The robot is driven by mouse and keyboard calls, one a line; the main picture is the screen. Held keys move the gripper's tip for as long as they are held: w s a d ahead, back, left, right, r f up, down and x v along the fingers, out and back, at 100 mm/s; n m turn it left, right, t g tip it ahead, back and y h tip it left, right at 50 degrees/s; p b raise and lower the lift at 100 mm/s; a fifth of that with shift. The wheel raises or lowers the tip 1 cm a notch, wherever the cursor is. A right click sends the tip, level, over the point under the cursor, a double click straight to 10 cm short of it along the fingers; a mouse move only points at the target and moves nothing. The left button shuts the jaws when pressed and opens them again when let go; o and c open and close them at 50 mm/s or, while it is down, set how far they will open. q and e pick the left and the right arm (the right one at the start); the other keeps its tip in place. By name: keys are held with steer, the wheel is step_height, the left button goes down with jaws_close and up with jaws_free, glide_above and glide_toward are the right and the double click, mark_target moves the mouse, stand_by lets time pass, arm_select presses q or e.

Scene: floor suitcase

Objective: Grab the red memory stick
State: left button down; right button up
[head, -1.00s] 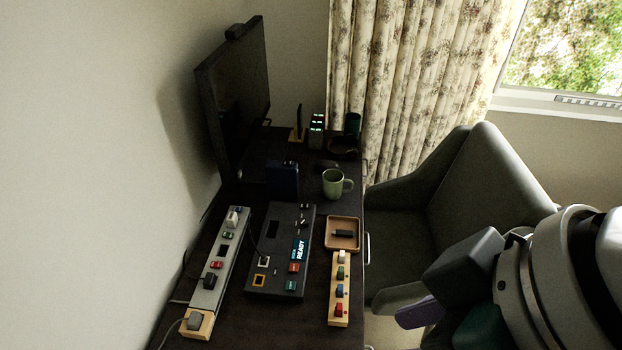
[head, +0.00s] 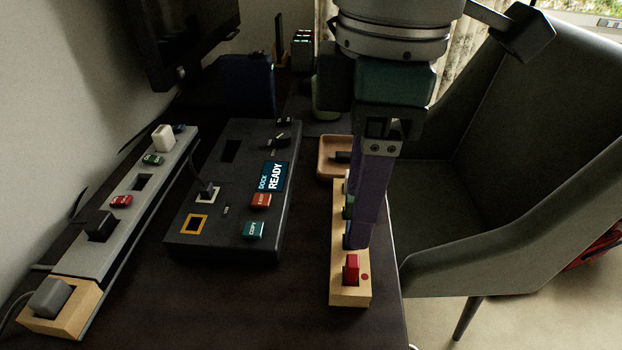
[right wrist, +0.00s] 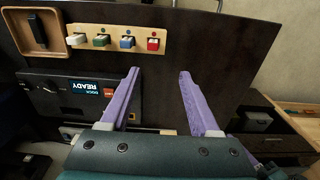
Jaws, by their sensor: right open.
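The red memory stick (head: 351,268) stands upright in the near end of a pale wooden holder (head: 349,294) by the desk's right edge. It also shows in the right wrist view (right wrist: 153,44), at the right end of the row. My right gripper (head: 358,238) hangs over the holder with its purple fingers pointing down, just behind the red stick in the head view. In the right wrist view its fingers (right wrist: 160,74) are open and empty, with the red stick beyond the tips. The fingers partly hide the other sticks in the head view. My left gripper is not in view.
Blue, green and white sticks share the holder. A black dock (head: 231,190) with a READY screen lies to its left, then a grey power strip (head: 141,182). A wooden tray (head: 331,155) sits behind the holder. A grey chair (head: 450,170) stands right of the desk.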

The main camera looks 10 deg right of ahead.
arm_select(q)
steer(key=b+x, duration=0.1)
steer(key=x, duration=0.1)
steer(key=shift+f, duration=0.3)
arm_select(e)
step_height(320, 180, down, 2)
steer(key=w+d, duration=0.1)
arm_select(q)
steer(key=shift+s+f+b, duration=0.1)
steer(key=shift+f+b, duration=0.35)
steer(key=shift+b, duration=0.05)
arm_select(e)
glide_above(354, 261)
step_height(354, 261, down, 4)
steer(key=shift+f, duration=0.1)
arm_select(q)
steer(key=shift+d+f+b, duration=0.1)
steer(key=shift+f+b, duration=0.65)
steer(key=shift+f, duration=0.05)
arm_select(e)
step_height(354, 261, down, 5)
steer(key=shift+f, duration=0.1)
steer(key=c, duration=0.8)
jaws_close()
